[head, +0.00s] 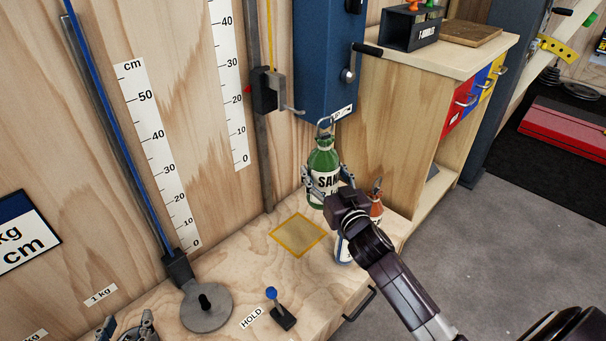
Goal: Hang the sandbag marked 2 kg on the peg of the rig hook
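The green sandbag (324,158) has a metal loop on top and a white label starting "SA"; the weight line is partly covered. The hook block (275,85) hangs on a yellow cord along a wall rail, left of and above the bag. Its bare grey peg (293,110) points right.
An orange bag (377,208) and a blue-and-white one (343,248) stand close to my wrist. A yellow-edged square (297,236) on the bench is clear. A small blue-knobbed lever (282,316) and grey disc (206,308) stand nearer. A blue cabinet (325,60) is behind.

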